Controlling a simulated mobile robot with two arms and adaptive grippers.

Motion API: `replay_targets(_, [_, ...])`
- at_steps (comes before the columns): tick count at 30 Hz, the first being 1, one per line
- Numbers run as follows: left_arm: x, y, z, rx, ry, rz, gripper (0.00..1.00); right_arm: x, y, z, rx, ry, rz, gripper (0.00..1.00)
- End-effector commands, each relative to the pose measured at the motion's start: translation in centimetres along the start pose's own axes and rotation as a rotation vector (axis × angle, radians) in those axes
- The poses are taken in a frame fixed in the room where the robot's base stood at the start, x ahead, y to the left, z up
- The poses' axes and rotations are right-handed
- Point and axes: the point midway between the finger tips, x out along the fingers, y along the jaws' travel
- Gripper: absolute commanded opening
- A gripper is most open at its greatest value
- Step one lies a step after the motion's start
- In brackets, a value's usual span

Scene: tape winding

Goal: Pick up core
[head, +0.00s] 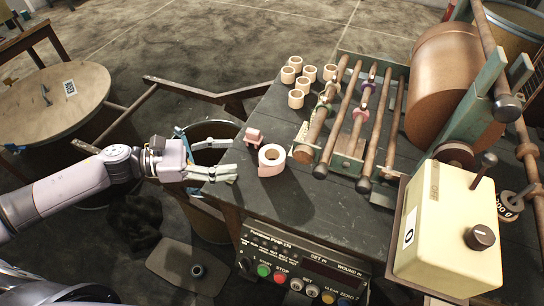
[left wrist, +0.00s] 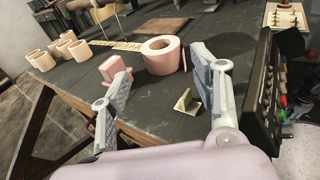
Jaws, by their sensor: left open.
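Several small tan cores (head: 296,98) stand in a group on the dark table, left of the rollers; they also show at the left in the left wrist view (left wrist: 42,62). A larger pale pink roll with a hole (head: 271,168) stands nearer the table's left edge and shows in the left wrist view (left wrist: 160,64). My left gripper (head: 212,152) is open and empty at the table's left edge, left of the roll and apart from it. In the left wrist view its fingers (left wrist: 156,98) are spread, with the roll beyond them. The right gripper is not seen.
A pink block (head: 253,137) sits beside the roll. A small greenish piece (left wrist: 186,102) lies near one finger in the left wrist view. The roller machine (head: 350,140) and cream control box (head: 445,235) fill the right side. A button panel (head: 300,275) is on the front.

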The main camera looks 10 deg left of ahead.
Motion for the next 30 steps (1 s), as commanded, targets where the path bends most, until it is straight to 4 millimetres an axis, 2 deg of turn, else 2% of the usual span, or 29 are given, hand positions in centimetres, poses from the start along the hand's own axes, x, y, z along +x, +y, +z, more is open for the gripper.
replay_targets(3, [1.9,0.1,0.3,0.001,-0.005,0.000,0.57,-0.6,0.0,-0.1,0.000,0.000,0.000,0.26])
replay_targets(11, [3.8,0.1,0.2,0.000,-0.001,0.001,0.57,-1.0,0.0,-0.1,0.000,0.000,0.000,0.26])
replay_targets(18, [7.5,0.1,0.3,-0.001,-0.003,0.000,0.57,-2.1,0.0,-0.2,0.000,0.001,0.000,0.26])
replay_targets(21, [8.5,0.1,0.2,0.000,-0.001,0.001,0.57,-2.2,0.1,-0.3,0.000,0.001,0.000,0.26])
replay_targets(30, [8.9,0.0,0.0,-0.001,0.001,0.001,0.56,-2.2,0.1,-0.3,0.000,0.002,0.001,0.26])
